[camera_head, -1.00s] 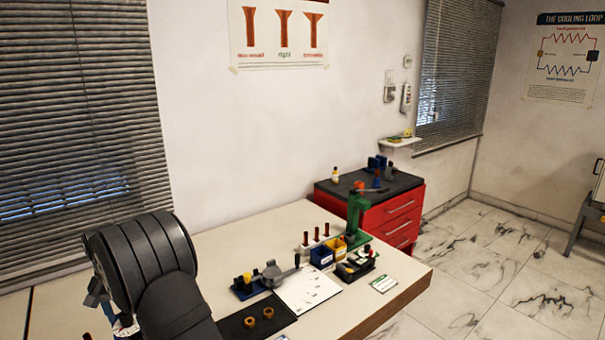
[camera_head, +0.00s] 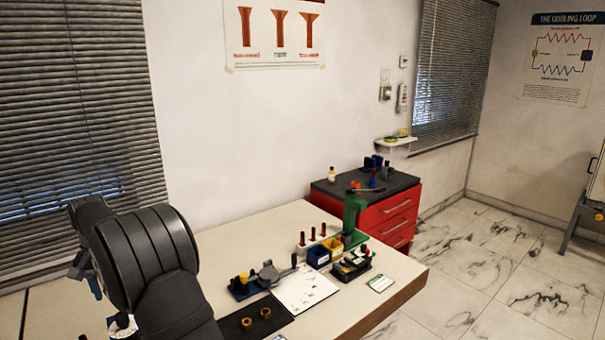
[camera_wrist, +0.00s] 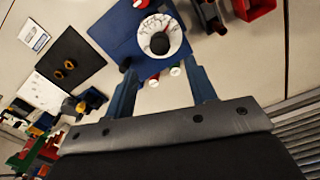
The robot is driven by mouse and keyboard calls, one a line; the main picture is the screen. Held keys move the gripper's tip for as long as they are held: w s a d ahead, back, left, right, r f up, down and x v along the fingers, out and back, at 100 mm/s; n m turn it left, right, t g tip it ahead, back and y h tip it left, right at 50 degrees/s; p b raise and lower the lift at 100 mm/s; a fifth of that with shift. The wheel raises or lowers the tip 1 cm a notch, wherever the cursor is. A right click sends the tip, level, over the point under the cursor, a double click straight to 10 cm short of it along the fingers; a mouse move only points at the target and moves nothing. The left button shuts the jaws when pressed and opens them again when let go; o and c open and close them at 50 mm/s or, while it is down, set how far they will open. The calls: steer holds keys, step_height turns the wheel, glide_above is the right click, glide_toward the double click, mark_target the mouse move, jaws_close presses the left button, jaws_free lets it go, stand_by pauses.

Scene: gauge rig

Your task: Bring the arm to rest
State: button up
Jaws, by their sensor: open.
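My gripper (camera_wrist: 163,84) shows in the wrist view with its two blue fingers spread apart and nothing between them. Beyond the fingertips is a blue board (camera_wrist: 118,34) with a round white dial gauge (camera_wrist: 175,42) that has a dark knob at its middle. I cannot tell the height of the fingers above the board.
On the bench (camera_head: 368,300) are a black mat (camera_head: 236,325) with two brass rings, a white sheet (camera_head: 305,290), blue (camera_head: 318,256) and yellow bins, and a green stand (camera_head: 354,212). A red bin (camera_wrist: 262,8) is near the wrist view's top edge. A red cabinet (camera_head: 388,222) stands behind.

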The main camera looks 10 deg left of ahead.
step_height(320, 180, up, 9)
step_height(320, 180, down, 18)
steer(key=shift+r, duration=0.2)
steer(key=shift+r+n, duration=0.2)
steer(key=shift+n, duration=0.7)
steer(key=n, duration=1.2)
steer(key=shift+n, duration=2.1)
stand_by(1.5)
